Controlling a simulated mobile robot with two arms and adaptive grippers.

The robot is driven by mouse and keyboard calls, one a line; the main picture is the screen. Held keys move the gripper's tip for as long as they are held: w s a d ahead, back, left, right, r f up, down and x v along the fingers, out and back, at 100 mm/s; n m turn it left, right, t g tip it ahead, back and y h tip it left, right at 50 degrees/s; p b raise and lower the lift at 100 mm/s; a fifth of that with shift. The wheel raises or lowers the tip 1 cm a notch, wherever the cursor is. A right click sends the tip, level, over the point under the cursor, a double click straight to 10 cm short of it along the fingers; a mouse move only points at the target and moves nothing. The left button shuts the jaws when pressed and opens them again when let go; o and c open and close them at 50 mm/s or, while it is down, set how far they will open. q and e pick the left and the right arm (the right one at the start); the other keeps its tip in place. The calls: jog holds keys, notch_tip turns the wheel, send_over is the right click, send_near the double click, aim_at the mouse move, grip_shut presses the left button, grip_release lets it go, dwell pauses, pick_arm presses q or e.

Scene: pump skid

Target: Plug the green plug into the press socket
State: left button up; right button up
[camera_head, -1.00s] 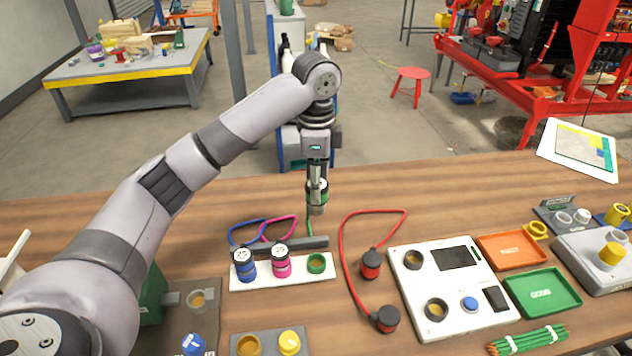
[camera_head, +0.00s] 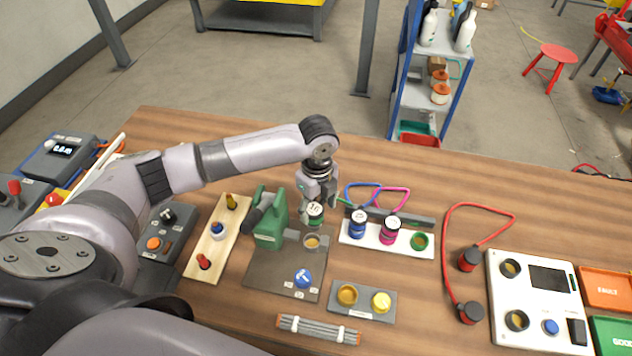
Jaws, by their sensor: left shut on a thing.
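My left gripper (camera_head: 318,204) points down and is shut on the green plug (camera_head: 315,213), a dark-topped plug with a green band and the number 16. The plug is upright, just behind and above the press socket (camera_head: 311,242) in the picture, and looks apart from it. The socket is a grey holder with a tan opening, beside the green press (camera_head: 270,225). Part of the green plug's cord shows to the right of the gripper. My right gripper is not in view.
A white rack (camera_head: 375,247) right of the press holds a blue plug (camera_head: 358,225) and a magenta plug (camera_head: 390,231); its green-ringed place (camera_head: 419,241) is empty. A blue knob (camera_head: 303,278) is in front of the socket. A wooden board (camera_head: 217,240) lies left.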

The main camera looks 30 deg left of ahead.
pick_arm(q)
jog(key=shift+s+a+f, duration=0.1)
jog(key=shift+s+a, duration=0.15)
jog(key=shift+s, duration=0.05)
jog(key=shift+f, duration=0.15)
jog(key=shift+d+f+b, duration=0.1)
jog(key=shift+f+b, duration=0.6)
jog(key=shift+b, duration=0.2)
notch_tip(320, 180, down, 4)
jog(key=b, duration=0.4)
jog(key=shift+r, duration=0.15)
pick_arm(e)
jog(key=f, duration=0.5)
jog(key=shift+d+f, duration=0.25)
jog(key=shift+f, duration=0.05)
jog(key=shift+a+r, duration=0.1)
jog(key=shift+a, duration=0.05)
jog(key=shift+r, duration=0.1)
pick_arm(q)
jog(key=shift+p, duration=0.5)
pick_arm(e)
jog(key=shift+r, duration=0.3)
